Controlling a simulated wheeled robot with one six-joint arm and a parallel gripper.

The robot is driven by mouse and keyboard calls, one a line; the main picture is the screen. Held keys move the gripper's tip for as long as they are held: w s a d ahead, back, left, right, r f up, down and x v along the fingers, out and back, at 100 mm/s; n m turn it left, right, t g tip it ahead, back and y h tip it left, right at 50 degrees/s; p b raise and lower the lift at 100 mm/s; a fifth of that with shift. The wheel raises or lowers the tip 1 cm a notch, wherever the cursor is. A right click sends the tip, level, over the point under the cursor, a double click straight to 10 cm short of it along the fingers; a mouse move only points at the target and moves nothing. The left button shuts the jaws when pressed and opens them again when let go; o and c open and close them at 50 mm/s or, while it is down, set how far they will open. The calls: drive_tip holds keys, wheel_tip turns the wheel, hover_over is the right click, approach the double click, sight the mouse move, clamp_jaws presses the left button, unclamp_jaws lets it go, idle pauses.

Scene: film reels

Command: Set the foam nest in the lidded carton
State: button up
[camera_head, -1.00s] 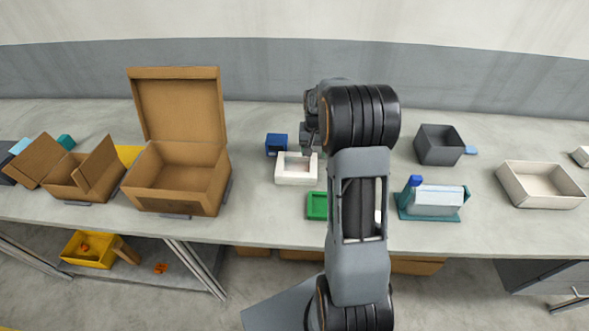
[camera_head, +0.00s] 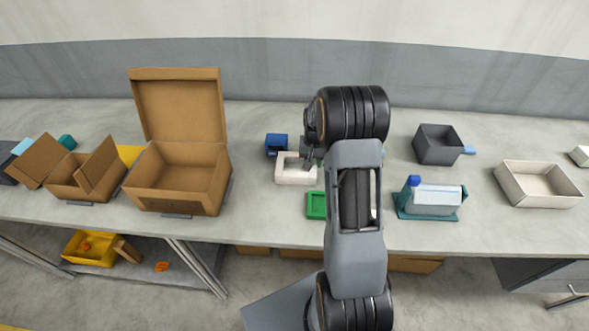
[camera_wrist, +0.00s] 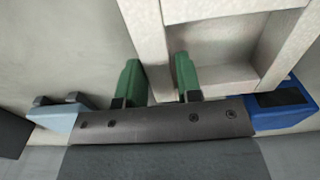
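The foam nest (camera_head: 284,178), a white square frame with an open middle, lies on the bench near the centre. The wrist view shows its walls (camera_wrist: 225,10) close up. The lidded carton (camera_head: 170,198) is brown, stands to the left, and has its lid (camera_head: 180,108) raised at the back. My gripper (camera_head: 311,163) is down at the nest's right side. In the wrist view its green fingertips (camera_wrist: 158,75) are apart, one on each side of a nest wall. I cannot tell whether they touch it.
A blue box (camera_head: 276,144) stands just behind the nest and a green tray (camera_head: 316,206) in front. A grey bin (camera_head: 439,149), a teal-based holder (camera_head: 432,215) and a cream tray (camera_head: 538,199) are to the right. A smaller open carton (camera_head: 62,180) is far left.

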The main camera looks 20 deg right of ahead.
clamp_jaws()
drive_tip(key=shift+r, duration=0.1)
